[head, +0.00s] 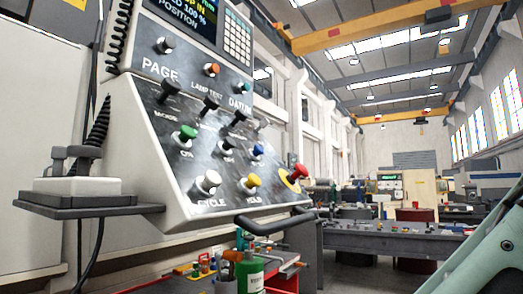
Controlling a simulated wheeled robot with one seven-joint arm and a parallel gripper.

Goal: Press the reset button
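The control panel (150,122) of a machine fills the left half of the head view, tilted and close. It carries several coloured buttons: a green one (188,133), a blue one (257,150), a white one (207,182) above the word CYCLE, a yellow one (251,182) above HOLD, and a red mushroom knob (298,172) on a yellow base. I cannot read a reset label on any of them. An orange button (211,69) sits above LAMP TEST. My gripper is out of view; a pale green link at the lower right looks like my arm.
A dark handle bar (272,222) juts out below the panel. A shelf (80,206) with a grey-white device sticks out at left. Below stands a red-edged bench (285,275) with a green bottle (250,273). Workbenches (390,240) and a dark red drum (416,225) stand farther back.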

